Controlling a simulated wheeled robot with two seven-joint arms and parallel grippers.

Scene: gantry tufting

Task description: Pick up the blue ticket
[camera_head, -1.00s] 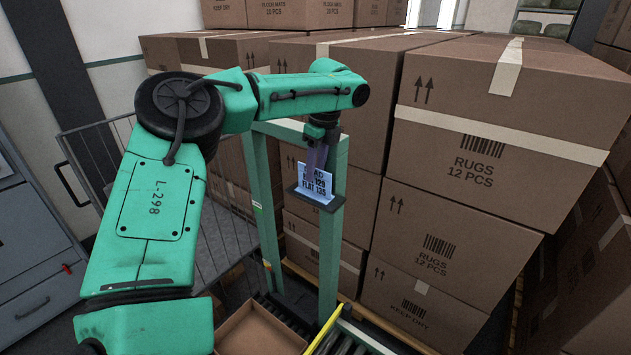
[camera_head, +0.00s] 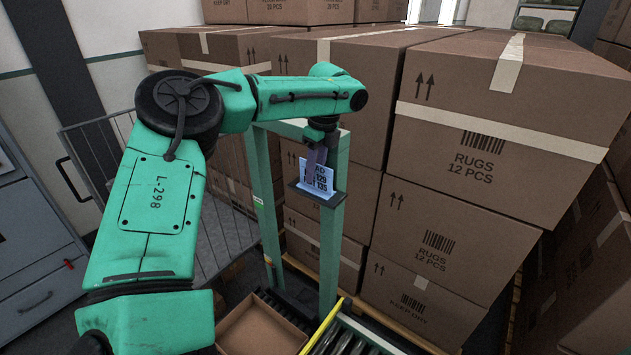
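The blue ticket (camera_head: 327,181) is a pale blue card with dark print, partly legible as "129" and "135". It stands tilted on a small dark ledge (camera_head: 318,198) fixed to a green gantry frame (camera_head: 333,250). My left gripper (camera_head: 316,164) reaches down from above, with its dark fingers in front of the ticket's left part, hiding some of the print. Whether the fingers are apart or closed on the card is too small to tell. My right gripper is not in view.
Stacked cardboard boxes (camera_head: 465,215) stand close behind and right of the frame. An open, empty-looking cardboard box (camera_head: 262,330) lies below, beside a roller conveyor (camera_head: 350,342) with a yellow edge. A wire fence (camera_head: 215,235) and a grey drawer cabinet (camera_head: 35,255) are at left.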

